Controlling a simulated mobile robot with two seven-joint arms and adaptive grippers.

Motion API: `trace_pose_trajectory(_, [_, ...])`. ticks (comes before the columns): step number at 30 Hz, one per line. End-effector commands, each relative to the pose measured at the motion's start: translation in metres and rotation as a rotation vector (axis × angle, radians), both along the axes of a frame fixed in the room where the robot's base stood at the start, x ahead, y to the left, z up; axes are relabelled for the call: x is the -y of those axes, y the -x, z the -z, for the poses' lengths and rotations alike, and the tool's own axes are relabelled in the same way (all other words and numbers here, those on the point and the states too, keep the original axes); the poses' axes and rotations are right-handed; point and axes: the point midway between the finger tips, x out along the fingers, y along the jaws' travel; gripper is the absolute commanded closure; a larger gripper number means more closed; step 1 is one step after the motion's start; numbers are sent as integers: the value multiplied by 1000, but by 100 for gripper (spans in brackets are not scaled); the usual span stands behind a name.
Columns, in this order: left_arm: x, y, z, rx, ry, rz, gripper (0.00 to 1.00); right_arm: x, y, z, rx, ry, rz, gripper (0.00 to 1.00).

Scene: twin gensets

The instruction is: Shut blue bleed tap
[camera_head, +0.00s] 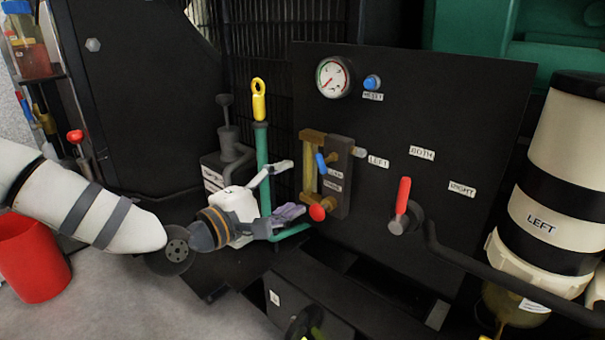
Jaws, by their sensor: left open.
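The blue bleed tap (321,163) is a small blue lever on a brass fitting, part of a brass and dark block (340,180) on the black panel. The lever stands steeply, tilted a little. A red tap handle (317,213) sits below it on the same fitting. My left gripper (288,187) is open and empty, its fingers pointing right toward the fitting. It is left of the blue tap and appears apart from it.
The black panel (450,110) carries a gauge (334,77), a blue button (372,82) and a red selector lever (403,195). A yellow-ringed dipstick (258,100) and green pipe (263,160) stand close by the gripper. A cream filter (555,200) stands right.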

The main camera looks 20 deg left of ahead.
Motion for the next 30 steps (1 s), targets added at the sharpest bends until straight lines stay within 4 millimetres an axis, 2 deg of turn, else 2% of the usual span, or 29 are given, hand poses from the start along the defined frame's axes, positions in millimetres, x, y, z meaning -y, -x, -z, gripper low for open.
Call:
trace_pose_trajectory(2, [-3, -6, -9, 21, 21, -7, 37, 0, 1, 1, -4, 0, 0, 79])
trace_pose_trajectory(5, [3, -21, -9, 23, 19, -5, 37, 0, 3, 3, -10, 1, 0, 79])
trace_pose_trajectory(12, [25, -78, -7, 20, 18, -5, 37, 0, 9, 10, -27, 1, -1, 79])
trace_pose_trajectory(18, [36, -109, -8, 19, 20, -5, 37, 0, 11, 13, -34, 0, -1, 79])
trace_pose_trajectory(28, [38, -116, -9, 18, 21, -6, 37, 0, 11, 13, -34, 0, -2, 79])
trace_pose_trajectory(29, [38, -116, -9, 18, 21, -6, 42, 0, 11, 13, -34, 0, -2, 79])
trace_pose_trajectory(30, [38, -116, -9, 18, 21, -6, 51, 0, 11, 14, -34, 0, -2, 79])
